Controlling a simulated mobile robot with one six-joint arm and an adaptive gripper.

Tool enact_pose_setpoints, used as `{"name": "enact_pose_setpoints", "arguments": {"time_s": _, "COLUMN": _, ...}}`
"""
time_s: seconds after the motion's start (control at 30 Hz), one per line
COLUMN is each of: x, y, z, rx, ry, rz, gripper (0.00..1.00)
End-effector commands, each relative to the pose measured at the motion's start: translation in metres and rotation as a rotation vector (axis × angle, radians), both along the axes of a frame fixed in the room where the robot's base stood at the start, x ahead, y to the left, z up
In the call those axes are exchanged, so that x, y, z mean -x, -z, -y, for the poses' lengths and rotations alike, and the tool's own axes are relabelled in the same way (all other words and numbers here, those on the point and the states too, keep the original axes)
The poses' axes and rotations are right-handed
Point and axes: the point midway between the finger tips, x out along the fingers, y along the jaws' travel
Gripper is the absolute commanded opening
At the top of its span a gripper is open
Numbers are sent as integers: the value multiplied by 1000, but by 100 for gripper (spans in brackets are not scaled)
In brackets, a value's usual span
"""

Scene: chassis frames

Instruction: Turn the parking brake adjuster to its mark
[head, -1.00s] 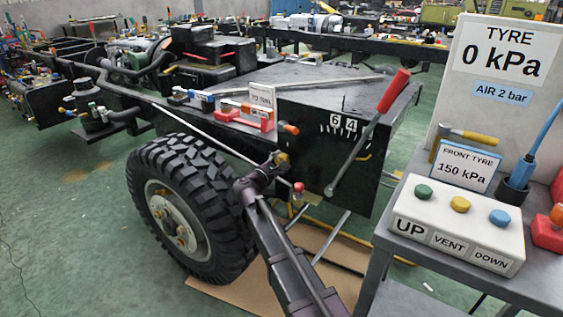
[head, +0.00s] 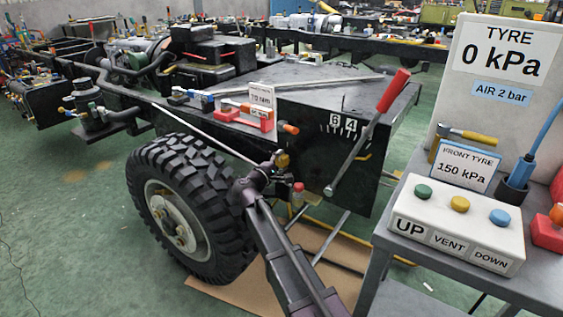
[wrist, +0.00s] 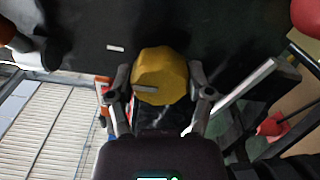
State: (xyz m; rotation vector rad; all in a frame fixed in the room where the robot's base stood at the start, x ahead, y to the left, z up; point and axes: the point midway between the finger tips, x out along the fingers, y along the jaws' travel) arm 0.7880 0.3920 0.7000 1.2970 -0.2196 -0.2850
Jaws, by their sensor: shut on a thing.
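The adjuster is a faceted yellow knob (wrist: 160,73) on a dark panel in the wrist view. A short grey bar (wrist: 131,89) lies across its face, toward the left. A white mark (wrist: 115,47) shows on the panel, up and left of the knob, and the bar does not point straight at it. My gripper (wrist: 160,88) is shut on the knob, one finger on each side. In the head view my gripper (head: 268,169) is at the chassis side, with a bit of the yellow knob (head: 282,160) showing; fingers and mark are too small to tell there.
A red-handled lever (head: 370,128) rises right of my gripper beside a numbered scale (head: 342,126). The tyre (head: 190,205) is close on the left. A trolley with a button box (head: 458,225) stands at right.

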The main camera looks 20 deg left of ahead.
Motion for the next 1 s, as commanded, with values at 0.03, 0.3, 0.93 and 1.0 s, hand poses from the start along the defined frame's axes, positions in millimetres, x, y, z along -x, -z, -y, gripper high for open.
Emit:
{"name": "enact_pose_setpoints", "arguments": {"time_s": 0.03, "x": -2, "y": -1, "z": 0, "rx": 2, "ry": 1, "rz": 2, "gripper": 18}}
{"name": "enact_pose_setpoints", "arguments": {"time_s": 0.3, "x": -2, "y": -1, "z": 0, "rx": 2, "ry": 1, "rz": 0, "gripper": 100}}
{"name": "enact_pose_setpoints", "arguments": {"time_s": 0.93, "x": 6, "y": 0, "z": -2, "rx": 2, "ry": -1, "rz": 0, "gripper": 100}}
{"name": "enact_pose_setpoints", "arguments": {"time_s": 1.0, "x": 11, "y": 0, "z": -4, "rx": 2, "ry": -1, "rz": 0, "gripper": 100}}
